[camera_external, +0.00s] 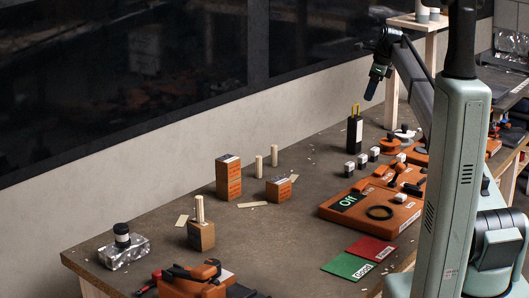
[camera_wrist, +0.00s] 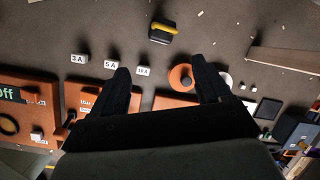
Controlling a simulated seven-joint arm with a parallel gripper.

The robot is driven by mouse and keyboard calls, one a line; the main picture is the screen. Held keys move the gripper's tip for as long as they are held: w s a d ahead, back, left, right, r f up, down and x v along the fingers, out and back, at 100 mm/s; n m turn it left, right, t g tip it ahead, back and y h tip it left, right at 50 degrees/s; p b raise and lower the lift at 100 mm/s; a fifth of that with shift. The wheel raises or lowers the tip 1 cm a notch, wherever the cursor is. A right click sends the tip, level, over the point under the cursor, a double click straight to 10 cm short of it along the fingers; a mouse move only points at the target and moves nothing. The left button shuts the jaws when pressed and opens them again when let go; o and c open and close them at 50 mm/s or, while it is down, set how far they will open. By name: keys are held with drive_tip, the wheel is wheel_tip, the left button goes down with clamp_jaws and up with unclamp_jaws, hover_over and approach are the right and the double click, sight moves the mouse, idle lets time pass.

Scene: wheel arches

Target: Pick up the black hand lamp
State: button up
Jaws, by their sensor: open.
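The black hand lamp (camera_external: 355,132) is most likely the upright dark block with a yellow handle on top, standing toward the back of the bench. In the wrist view the lamp (camera_wrist: 162,34) lies ahead of the fingertips, near the top edge, with its yellow handle showing. My gripper (camera_external: 372,88) is in the air above and slightly right of the lamp in the external view, apart from it. In the wrist view my gripper (camera_wrist: 160,72) has its two dark fingers spread wide with nothing between them.
Several small labelled blocks (camera_external: 362,160) stand in front of the lamp. An orange board (camera_external: 335,212) marked "Off" lies nearer. An orange round piece (camera_wrist: 181,77) is near the right finger in the wrist view. Wooden blocks (camera_external: 229,178) stand left. The bench around the lamp's far side is clear.

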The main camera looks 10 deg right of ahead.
sight(357, 116)
drive_tip(key=w+a+f+m, duration=0.1)
drive_tip(key=f+m, duration=0.1)
drive_tip(key=w+f+m, duration=0.1)
drive_tip(key=f, duration=0.2)
drive_tip(key=w+a+f+m, duration=0.1)
drive_tip(key=f+m, duration=0.1)
drive_tip(key=shift+w+a+f+m+t, duration=0.2)
drive_tip(key=shift+a+f+m+t, duration=0.1)
drive_tip(key=shift+s+x, duration=0.15)
drive_tip(key=shift+x, duration=1.15)
drive_tip(key=shift+s+x, duration=0.1)
drive_tip(key=shift+x, duration=1.25)
drive_tip(key=shift+a, duration=0.1)
drive_tip(key=shift+c, duration=0.3)
clamp_jaws()
